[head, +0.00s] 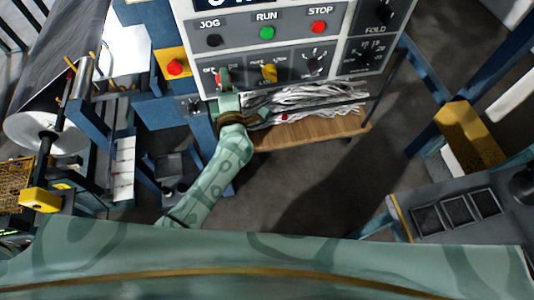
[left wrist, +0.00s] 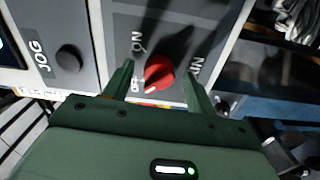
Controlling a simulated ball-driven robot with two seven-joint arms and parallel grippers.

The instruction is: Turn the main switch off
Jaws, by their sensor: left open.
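The main switch is a red knob (left wrist: 158,73) on the grey control panel. In the left wrist view the letters OFF, ON and MAIN surround it. A pale mark shows at the knob's lower edge, on the side of the OFF lettering. My left gripper (left wrist: 158,88) is open, with one finger on each side of the knob; I cannot tell whether they touch it. In the head view my left gripper (head: 226,84) reaches up to the panel's lower left and mostly hides the knob. My right gripper is not in view.
The panel (head: 290,48) also carries a black JOG button (head: 213,40), a green RUN button (head: 267,33), a red STOP button (head: 319,27) and a yellow knob (head: 269,72). A red button on a yellow box (head: 175,67) is left. A wooden shelf (head: 310,129) lies below.

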